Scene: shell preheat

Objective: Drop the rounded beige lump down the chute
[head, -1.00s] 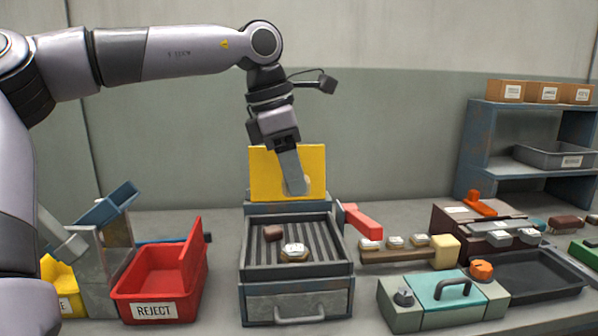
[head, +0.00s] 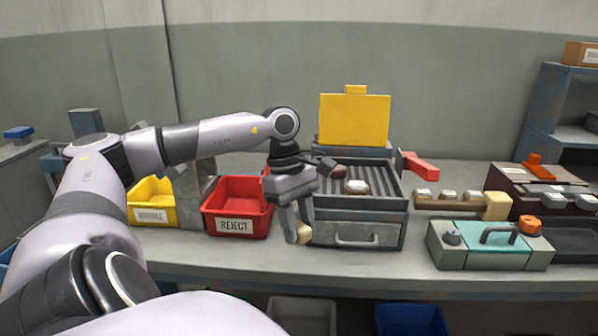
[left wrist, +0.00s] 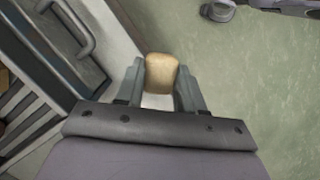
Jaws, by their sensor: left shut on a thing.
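My left gripper (head: 297,232) is shut on the rounded beige lump (head: 304,233). It holds the lump in front of the left part of the grill box, near the red bin. In the left wrist view the lump (left wrist: 160,73) sits between the two fingertips (left wrist: 160,85), with the green floor and the bench edge beyond. A grey metal stand (head: 191,208), which may be part of the chute, is between the yellow and red bins. My arm hides its upper part, so I cannot make out the chute's opening. My right gripper is not in view.
The red REJECT bin (head: 235,225) and yellow bin (head: 152,213) stand on the bench at left. The grill box (head: 357,215) has its yellow lid (head: 354,120) up, with a pale-topped piece (head: 356,187) on its bars. A teal case (head: 485,237) stands at right.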

